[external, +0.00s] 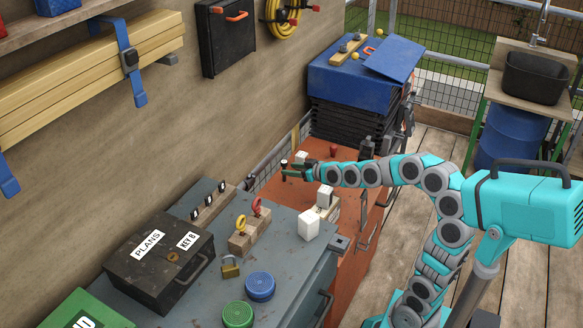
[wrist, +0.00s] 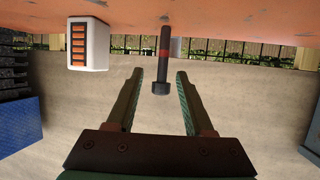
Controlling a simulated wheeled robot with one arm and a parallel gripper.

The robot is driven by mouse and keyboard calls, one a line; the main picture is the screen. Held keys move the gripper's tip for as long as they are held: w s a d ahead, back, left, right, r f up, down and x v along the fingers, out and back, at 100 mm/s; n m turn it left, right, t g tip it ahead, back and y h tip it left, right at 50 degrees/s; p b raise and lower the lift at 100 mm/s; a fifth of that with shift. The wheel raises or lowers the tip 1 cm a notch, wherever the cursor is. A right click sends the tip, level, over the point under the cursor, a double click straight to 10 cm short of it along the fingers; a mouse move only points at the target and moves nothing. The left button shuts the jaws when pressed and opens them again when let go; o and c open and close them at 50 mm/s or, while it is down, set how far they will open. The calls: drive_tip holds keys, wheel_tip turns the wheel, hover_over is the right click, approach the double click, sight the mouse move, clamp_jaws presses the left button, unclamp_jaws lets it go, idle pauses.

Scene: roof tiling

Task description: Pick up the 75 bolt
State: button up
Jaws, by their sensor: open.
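In the wrist view a dark bolt (wrist: 162,65) with a red band stands on the orange surface, which appears upside down at the top. Its wide head points away from that surface. My gripper (wrist: 159,76) is open, with one green finger on each side of the bolt and a gap to both. I cannot tell how far the bolt lies between the fingers in depth. No number is readable on it. In the external view my gripper (external: 287,170) reaches over the orange bench near the wall, with a small dark head (external: 284,162) at its tips, seemingly the bolt.
A white block with orange slots (wrist: 88,44) stands beside the bolt. On the orange bench (external: 345,232) are a small red item (external: 333,150) and a blue-topped stack of black trays (external: 350,115) behind. White blocks (external: 309,223) and a dark box (external: 160,258) sit on the grey bench.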

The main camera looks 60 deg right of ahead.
drive_tip(key=shift+x, duration=3.55)
drive_tip(key=shift+a, duration=0.2)
clamp_jaws()
